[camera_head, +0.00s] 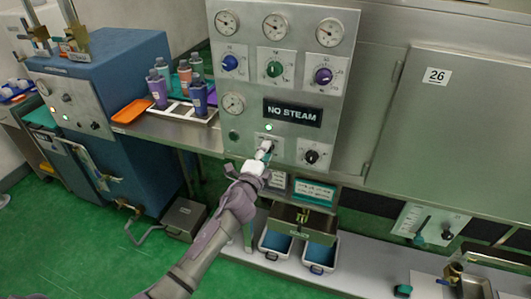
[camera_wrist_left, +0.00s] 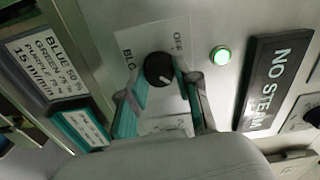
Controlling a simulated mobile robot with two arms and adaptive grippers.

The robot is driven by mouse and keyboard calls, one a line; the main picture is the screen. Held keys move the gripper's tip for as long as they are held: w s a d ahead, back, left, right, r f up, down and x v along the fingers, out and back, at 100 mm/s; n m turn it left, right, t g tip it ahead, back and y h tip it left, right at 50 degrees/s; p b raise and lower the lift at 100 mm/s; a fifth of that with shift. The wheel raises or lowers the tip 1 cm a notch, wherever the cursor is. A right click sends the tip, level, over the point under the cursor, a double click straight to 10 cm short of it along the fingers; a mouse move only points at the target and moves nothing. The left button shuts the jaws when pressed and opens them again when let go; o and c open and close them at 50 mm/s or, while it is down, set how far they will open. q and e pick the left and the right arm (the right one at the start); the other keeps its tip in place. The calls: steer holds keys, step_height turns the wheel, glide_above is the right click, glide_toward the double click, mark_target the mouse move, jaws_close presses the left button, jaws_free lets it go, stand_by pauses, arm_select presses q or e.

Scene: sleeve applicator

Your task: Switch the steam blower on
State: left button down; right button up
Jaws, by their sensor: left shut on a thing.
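The steam blower's switch is a black round knob (camera_wrist_left: 158,68) on a white plate (camera_wrist_left: 178,32) with the labels "OFF" and "BLO…", the rest of the second being hidden. In the wrist view the two fingers of my left gripper (camera_wrist_left: 160,85) stand on either side of this knob and are shut on it. In the head view my left gripper (camera_head: 265,150) reaches up to the same plate on the grey panel (camera_head: 240,183) and hides most of the knob. I cannot tell which label the knob points to. My right gripper is not in view.
A lit green lamp (camera_head: 268,127) sits above the knob, under a dark "NO STEAM" sign (camera_head: 292,113). Another black knob (camera_head: 312,156) is close on the right. Gauges and coloured knobs fill the panel above. Bottles (camera_head: 197,98) stand on a tray to the left.

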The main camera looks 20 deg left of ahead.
arm_select(q)
steer(key=c, duration=0.8)
jaws_free()
steer(key=s, duration=1.2)
steer(key=shift+a, duration=0.15)
